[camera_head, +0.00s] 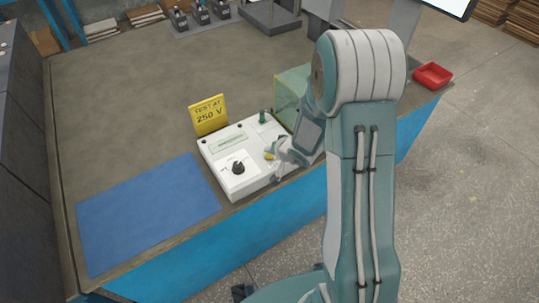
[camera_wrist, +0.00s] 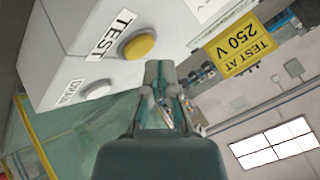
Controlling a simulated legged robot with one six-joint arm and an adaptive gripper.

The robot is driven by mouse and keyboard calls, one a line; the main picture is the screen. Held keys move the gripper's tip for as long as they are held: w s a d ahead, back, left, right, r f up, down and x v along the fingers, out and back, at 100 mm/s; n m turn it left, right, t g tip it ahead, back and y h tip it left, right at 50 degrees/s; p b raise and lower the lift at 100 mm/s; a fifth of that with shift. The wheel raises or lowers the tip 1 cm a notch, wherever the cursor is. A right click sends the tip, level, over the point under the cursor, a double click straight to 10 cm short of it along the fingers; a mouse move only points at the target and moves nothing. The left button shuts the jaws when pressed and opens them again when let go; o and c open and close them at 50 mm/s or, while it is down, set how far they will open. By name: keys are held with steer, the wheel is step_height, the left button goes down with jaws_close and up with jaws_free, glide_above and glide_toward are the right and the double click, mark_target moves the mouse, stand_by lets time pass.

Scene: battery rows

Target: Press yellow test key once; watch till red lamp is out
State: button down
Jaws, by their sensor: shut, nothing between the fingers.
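The white tester box (camera_head: 222,166) stands on the bench, with a dark knob and a pale display strip on its top. Its yellow test key (camera_wrist: 138,46) is a round button beside the word TEST in the wrist view; a bit of yellow also shows by my gripper in the head view (camera_head: 269,156). My gripper (camera_wrist: 159,64) is shut and empty, its fingertips just beside the yellow key in the picture; I cannot tell whether they touch. I cannot make out a red lamp in either view; my arm hides part of the box's right side.
A pale button (camera_wrist: 97,88) with a label sits near the yellow key. A yellow "TEST AT 250 V" sign (camera_head: 208,115) stands behind the box. A clear greenish guard (camera_head: 289,92) stands to the right. A blue mat (camera_head: 145,212) lies left, and a red tray (camera_head: 433,75) far right.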

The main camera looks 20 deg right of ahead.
mark_target(270, 157)
steer(key=shift+f, duration=0.35)
steer(key=shift+f, duration=0.45)
stand_by(0.7)
steer(key=shift+r, duration=0.85)
steer(key=shift+r, duration=0.1)
steer(key=shift+r, duration=2.4)
